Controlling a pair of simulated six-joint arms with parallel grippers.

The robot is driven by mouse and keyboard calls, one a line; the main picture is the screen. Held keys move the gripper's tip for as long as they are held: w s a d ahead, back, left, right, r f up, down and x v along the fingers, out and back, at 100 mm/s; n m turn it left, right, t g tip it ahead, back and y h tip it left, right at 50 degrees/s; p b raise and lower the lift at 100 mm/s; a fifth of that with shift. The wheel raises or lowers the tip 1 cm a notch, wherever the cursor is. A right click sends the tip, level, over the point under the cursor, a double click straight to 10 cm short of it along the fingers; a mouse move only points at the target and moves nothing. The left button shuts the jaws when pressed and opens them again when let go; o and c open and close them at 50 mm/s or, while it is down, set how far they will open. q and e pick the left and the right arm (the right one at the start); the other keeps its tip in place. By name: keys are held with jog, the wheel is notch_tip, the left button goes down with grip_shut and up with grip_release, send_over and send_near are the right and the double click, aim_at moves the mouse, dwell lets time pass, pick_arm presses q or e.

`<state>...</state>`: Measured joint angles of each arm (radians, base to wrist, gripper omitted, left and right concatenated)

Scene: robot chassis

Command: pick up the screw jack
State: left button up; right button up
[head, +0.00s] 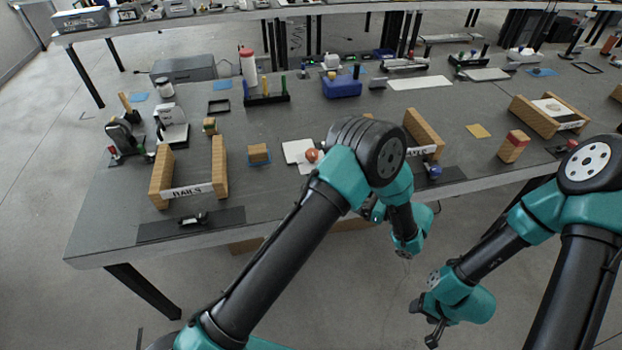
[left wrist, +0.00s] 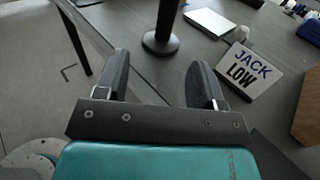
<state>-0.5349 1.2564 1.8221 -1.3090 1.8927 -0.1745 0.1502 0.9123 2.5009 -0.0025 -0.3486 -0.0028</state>
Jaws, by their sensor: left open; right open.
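In the left wrist view my left gripper (left wrist: 160,76) is open, its two dark fingers apart with nothing between them. Beyond the fingertips is a black post on a round foot (left wrist: 160,41); it may be the screw jack, but I cannot tell for sure. A white sign reading "JACK LOW" (left wrist: 243,70) is to the right of the fingers. In the head view the left fingers are hidden behind my own arm, and no screw jack is clearly identifiable. My right gripper (head: 435,335) is open and empty, low over the floor, away from the table.
The grey table (head: 110,220) carries paired wooden rails (head: 219,165) at left and another wooden rail (head: 424,135) right of my arm. A blue box (head: 342,87) and a peg rack (head: 266,98) stand farther back. A dark mat (head: 150,231) lies at the front edge.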

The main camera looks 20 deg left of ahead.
pick_arm(q)
jog(key=shift+w+d+r+t, duration=0.4)
jog(key=shift+d, duration=0.25)
jog(key=x, duration=1.2)
jog(key=shift+s+a+r, duration=0.1)
jog(key=shift+a+r, duration=0.05)
jog(key=shift+a, duration=0.05)
jog(key=shift+x, duration=2.6)
jog(key=shift+s, duration=0.1)
grip_shut()
